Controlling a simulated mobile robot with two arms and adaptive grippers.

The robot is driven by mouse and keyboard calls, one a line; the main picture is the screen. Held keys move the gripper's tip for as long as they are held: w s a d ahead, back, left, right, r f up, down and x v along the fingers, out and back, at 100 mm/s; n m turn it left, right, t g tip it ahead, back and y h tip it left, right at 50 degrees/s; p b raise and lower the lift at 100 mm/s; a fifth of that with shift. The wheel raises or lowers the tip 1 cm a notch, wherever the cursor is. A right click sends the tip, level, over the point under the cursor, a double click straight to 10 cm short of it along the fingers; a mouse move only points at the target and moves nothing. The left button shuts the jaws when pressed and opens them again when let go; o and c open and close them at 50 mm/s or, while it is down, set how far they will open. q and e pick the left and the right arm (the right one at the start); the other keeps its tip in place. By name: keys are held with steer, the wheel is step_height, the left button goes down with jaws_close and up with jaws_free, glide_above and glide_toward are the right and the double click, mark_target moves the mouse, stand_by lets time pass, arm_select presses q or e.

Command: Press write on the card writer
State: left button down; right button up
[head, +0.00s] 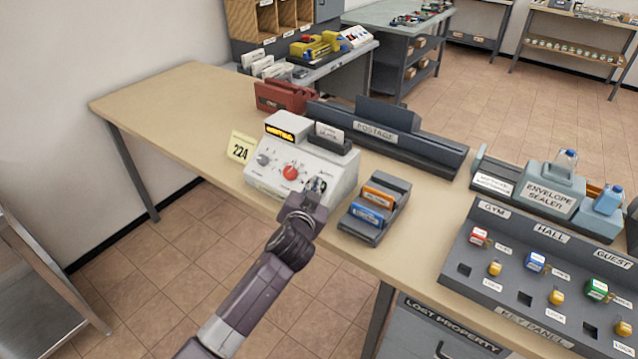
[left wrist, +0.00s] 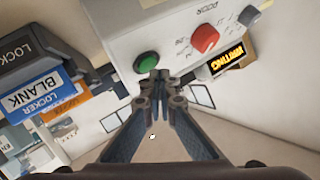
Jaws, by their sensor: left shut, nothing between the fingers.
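The card writer (head: 318,172) is a white box on the wooden table, with a red knob (head: 290,173), a smaller grey knob (head: 263,159) and a lit yellow display (head: 280,134). A card stands in the slot on its top. My left gripper (head: 316,188) is at its front right corner, fingers shut and empty. In the left wrist view a green button (left wrist: 147,63) shows on the panel, with the shut fingertips (left wrist: 160,77) right at its edge; I cannot tell if they touch it. The display there (left wrist: 228,62) is upside down and seems to read WRITING.
A grey holder (head: 376,232) with orange and blue cards stands close right of the writer. A yellow 224 tag (head: 241,148) is at its left. The postage rack (head: 420,146) is behind; the key panel (head: 530,275) is right. The table's left end is clear.

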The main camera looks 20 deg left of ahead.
arm_select(q)
steer(key=shift+s+r, duration=0.1)
steer(key=shift+r, duration=0.1)
steer(key=s+r+p, duration=0.1)
steer(key=r+p, duration=0.1)
steer(key=p, duration=0.1)
steer(key=s+a+r+p, duration=0.1)
steer(key=r+p, duration=0.1)
steer(key=shift+s, duration=0.35)
stand_by(0.4)
